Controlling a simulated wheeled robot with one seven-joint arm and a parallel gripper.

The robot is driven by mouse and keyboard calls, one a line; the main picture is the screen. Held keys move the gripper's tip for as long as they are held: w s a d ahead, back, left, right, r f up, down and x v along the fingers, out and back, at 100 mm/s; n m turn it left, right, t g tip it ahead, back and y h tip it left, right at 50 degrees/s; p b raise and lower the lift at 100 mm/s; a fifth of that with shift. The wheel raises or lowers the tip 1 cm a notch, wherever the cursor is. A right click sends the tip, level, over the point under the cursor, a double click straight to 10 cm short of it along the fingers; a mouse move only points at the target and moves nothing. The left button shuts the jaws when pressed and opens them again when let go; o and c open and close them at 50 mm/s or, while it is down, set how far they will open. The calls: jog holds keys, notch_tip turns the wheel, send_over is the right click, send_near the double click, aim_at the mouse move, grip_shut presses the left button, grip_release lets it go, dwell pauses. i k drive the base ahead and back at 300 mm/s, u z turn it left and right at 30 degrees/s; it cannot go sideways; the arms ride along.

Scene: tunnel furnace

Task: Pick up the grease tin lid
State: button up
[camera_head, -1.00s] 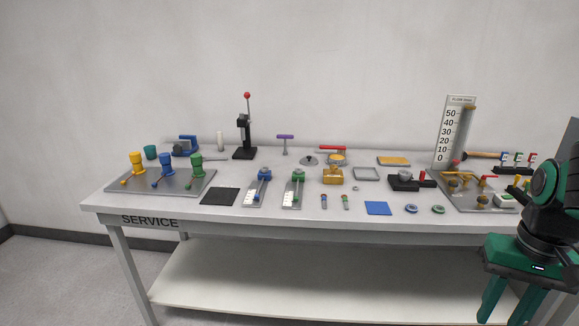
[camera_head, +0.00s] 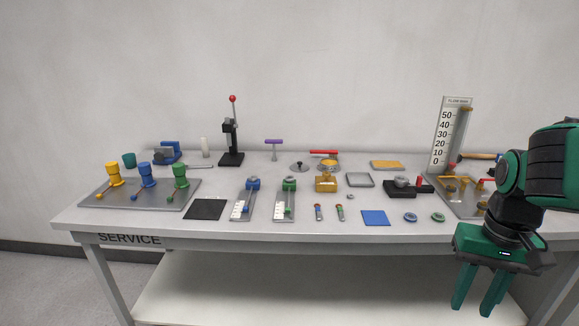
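The grease tin lid looks to be the small grey disc with a dark knob (camera_head: 299,167), lying flat on the bench towards the back middle. Just right of it is a round tin with yellow contents (camera_head: 329,165), probably the grease tin. A red-handled tool lies behind or across the tin; I cannot tell which. My gripper (camera_head: 478,303) hangs in front of the bench at the lower right, fingers down, apart and empty. It is far to the right of the lid and nearer the camera.
The white service bench (camera_head: 345,233) is crowded. A brass block (camera_head: 326,182) and green clamp (camera_head: 289,184) stand in front of the lid. A purple T-handle (camera_head: 273,143) and black lever press (camera_head: 231,140) stand to its left. A tall scale board (camera_head: 447,130) stands right.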

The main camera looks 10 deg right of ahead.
aim_at(299, 166)
jog(key=z, duration=0.05)
jog(key=i, duration=1.4)
